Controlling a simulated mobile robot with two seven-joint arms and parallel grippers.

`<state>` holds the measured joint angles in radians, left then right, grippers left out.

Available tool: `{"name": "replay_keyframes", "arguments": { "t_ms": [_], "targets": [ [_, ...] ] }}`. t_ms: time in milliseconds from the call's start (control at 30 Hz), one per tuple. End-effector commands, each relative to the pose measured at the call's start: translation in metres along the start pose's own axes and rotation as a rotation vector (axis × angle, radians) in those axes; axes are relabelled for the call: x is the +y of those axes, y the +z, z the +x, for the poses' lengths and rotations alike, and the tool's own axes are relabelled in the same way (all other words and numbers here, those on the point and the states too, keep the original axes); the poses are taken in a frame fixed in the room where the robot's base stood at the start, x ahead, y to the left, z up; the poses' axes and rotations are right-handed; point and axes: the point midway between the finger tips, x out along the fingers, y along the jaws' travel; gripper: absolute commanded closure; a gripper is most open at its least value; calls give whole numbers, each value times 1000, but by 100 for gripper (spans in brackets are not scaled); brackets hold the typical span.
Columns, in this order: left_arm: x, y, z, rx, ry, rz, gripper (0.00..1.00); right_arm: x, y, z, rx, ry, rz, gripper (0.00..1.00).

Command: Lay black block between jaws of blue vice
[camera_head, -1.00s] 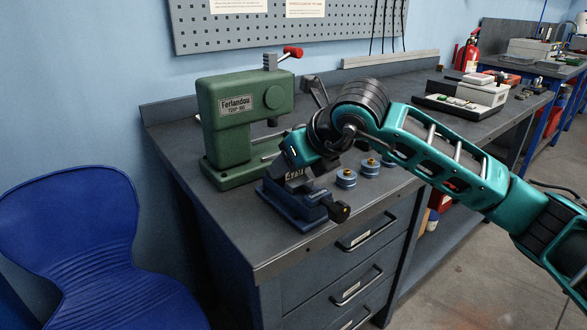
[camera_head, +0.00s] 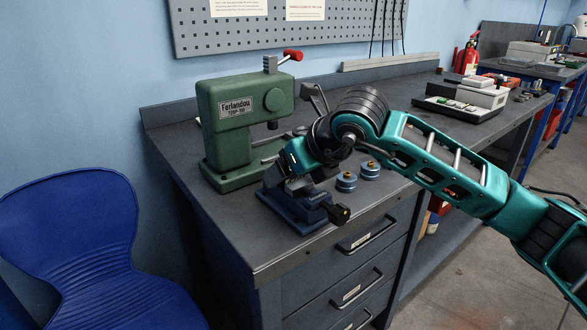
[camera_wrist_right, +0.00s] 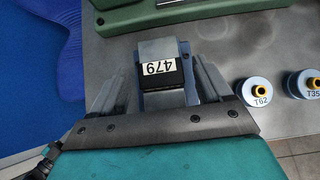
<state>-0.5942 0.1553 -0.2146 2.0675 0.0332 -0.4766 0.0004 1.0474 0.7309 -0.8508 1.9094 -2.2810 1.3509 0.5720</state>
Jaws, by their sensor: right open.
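The blue vice (camera_head: 305,209) stands on the bench near its front edge, its screw end toward the right. In the head view my right wrist hides most of the jaws and the block. My left gripper is not in view.
A green Ferlandau press (camera_head: 243,125) stands close behind the vice. Two blue round pieces with brass tops, T62 (camera_wrist_right: 258,92) and T35 (camera_wrist_right: 304,84), stand to the right. A blue chair (camera_head: 75,235) is at left. A grey-white device (camera_head: 465,97) sits farther along the bench.

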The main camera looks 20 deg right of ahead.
Motion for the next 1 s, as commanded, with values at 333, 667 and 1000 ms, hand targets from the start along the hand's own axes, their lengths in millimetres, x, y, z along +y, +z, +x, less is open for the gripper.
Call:
{"name": "replay_keyframes", "arguments": {
  "t_ms": [333, 667, 1000],
  "targets": [
    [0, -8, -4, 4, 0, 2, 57, -1, 2, -67, -4, -4, -3, 22],
    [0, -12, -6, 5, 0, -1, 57, -1, 1, -116, -2, -3, 1, 22],
    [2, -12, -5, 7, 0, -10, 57, 0, 0, -120, 0, -1, 0, 22]
  ]
}}
